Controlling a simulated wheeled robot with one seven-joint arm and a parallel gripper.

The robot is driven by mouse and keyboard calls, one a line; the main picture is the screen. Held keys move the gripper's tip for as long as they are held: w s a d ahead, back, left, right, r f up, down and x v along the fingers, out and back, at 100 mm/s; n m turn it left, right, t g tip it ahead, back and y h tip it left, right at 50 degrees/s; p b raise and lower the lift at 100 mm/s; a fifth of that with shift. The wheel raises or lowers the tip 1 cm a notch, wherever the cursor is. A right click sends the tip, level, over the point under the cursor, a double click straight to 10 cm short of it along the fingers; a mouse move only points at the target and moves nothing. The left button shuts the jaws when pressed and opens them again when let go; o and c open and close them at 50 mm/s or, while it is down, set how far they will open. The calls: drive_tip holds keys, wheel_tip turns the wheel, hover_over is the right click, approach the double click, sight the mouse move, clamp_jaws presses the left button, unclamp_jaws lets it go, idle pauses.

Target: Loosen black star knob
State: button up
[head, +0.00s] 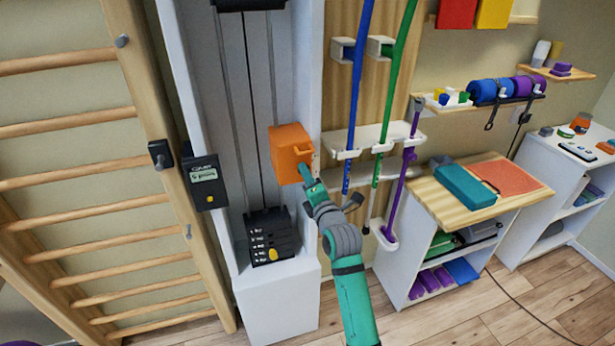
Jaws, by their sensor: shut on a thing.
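My gripper (306,174) is at the lower right side of an orange block (289,150) on the white column of the weight machine. The fingers are small in the picture and partly hidden by my own arm. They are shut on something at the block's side. I cannot make out a star-shaped knob there; what is between the fingers is hidden. A small black fitting (160,154) sits on the wooden upright to the left, well apart from my gripper; its shape is too small to tell.
A black display unit (203,182) is left of the column (277,301), and a black weight stack (269,236) is below. Wooden wall bars (95,130) stand at left. Coloured poles (391,90) hang at right, near a shelf unit (460,205).

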drive_tip(key=shift+d+n, duration=0.1)
drive_tip(key=shift+n, duration=0.5)
drive_tip(key=o, duration=1)
drive_tip(key=shift+o, duration=0.2)
drive_tip(key=v, duration=1.1)
